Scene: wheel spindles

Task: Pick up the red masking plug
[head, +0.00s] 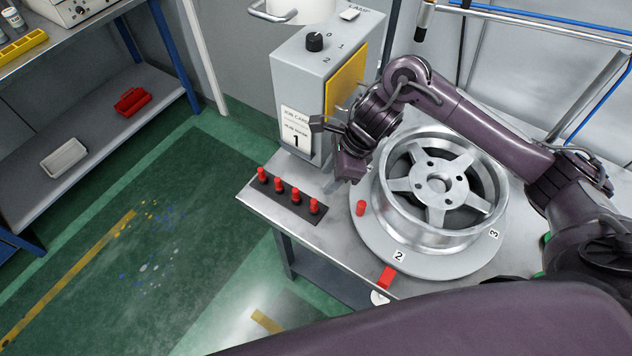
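Several red plugs (279,186) stand upright in a row on a dark strip (251,188) at the front left of the grey bench. Another red plug (360,207) stands apart, by the left edge of the round plate under the silver wheel (440,182). My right gripper (332,148) reaches in from the right over the wheel, beside the lamp box and above and behind the plugs. Its two finger pieces look spread apart, with nothing visible between them. It appears clear of every plug. My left gripper is not in view.
The grey lamp box (298,78) with a yellow panel stands close to my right gripper. Green floor lies between.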

